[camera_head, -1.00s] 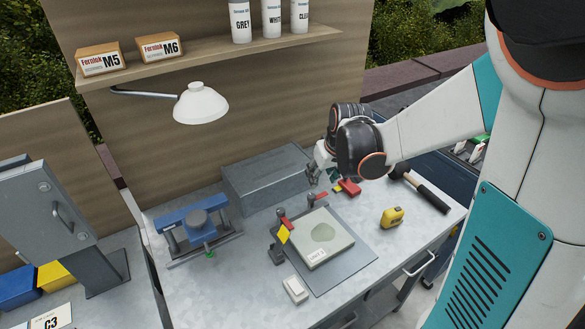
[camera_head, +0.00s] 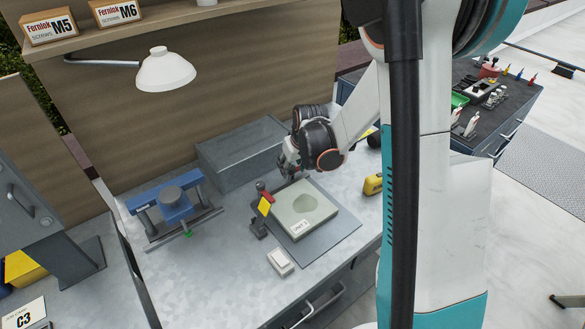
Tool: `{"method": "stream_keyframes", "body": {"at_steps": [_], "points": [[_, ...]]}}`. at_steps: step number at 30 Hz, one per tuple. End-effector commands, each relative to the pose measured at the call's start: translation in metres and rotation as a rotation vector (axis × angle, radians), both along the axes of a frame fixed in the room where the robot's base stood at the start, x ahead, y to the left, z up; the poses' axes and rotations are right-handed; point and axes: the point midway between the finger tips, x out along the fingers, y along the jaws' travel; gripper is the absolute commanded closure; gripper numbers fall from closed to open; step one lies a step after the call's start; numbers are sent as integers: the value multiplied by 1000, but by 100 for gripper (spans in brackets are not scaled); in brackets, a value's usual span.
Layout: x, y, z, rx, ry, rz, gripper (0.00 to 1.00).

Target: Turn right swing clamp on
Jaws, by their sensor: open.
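A pale square block (camera_head: 303,208) with a round grey-green patch lies on a flat grey plate (camera_head: 345,234) on the bench. A swing clamp with a red top and a yellow tag (camera_head: 264,204) stands at its left edge. My gripper (camera_head: 287,170) is above the block's back edge, at the spot of the right swing clamp. The gripper and wrist hide most or all of that clamp, so its arm position and any contact cannot be told. The jaws are open, though small and partly hidden by the wrist.
A grey box (camera_head: 240,150) stands close behind my gripper. A blue vise (camera_head: 172,208) is at left, a white switch box (camera_head: 281,261) in front, and a yellow tape measure (camera_head: 372,184) at right. A lamp (camera_head: 165,70) hangs below the shelf (camera_head: 200,27).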

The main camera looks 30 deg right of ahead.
Motion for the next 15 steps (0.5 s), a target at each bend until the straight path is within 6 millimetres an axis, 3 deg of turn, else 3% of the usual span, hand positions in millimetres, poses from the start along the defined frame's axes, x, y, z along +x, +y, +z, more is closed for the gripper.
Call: {"method": "stream_keyframes", "body": {"at_steps": [10, 15], "points": [[1, 0, -3, 0, 0, 0, 59], [1, 0, -3, 0, 0, 0, 98]]}}
